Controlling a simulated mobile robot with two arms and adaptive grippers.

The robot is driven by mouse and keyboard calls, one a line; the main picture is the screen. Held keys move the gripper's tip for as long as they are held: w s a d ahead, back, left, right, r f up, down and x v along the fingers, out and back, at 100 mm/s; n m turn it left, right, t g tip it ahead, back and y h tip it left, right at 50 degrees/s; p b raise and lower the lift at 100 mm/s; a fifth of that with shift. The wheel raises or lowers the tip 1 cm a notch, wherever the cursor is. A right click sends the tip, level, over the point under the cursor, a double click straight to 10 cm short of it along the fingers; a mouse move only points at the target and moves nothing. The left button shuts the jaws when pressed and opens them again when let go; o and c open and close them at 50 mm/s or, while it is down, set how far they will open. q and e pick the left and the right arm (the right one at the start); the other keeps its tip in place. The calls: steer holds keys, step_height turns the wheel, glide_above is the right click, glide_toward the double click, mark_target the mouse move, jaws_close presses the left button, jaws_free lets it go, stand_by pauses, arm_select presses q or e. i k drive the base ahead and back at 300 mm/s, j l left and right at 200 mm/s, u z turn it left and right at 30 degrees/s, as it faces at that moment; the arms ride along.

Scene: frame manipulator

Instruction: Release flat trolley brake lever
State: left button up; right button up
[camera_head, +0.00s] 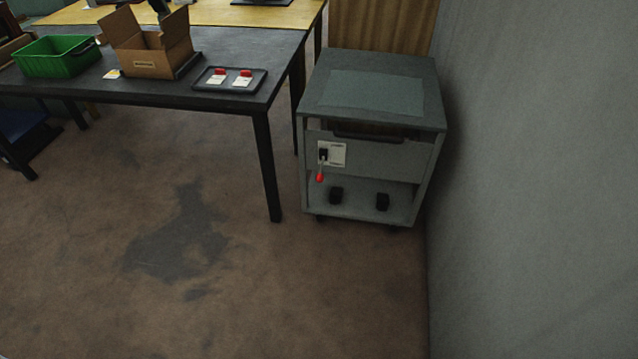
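A grey trolley (365,160) with a flat top stands on the floor, right of centre, between a dark table and the right wall. On the left of its front panel is a pale plate (338,154) with a black pivot. A brake lever (321,166) hangs down from this pivot, with a red knob (320,177) at its lower end. A dark handle (368,136) runs along the top of the front panel. Nothing touches the lever. Neither of my grippers is in the head view.
A dark table (150,95) at the upper left holds a green crate (58,62), an open cardboard box (150,60) and a black tray (208,83) with red and white items. A grey wall (540,180) closes the right side. The brown floor (330,290) before the trolley is clear.

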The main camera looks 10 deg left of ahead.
mark_target(320, 177)
steer(key=i+j+z, duration=1.05)
steer(key=j, duration=0.35)
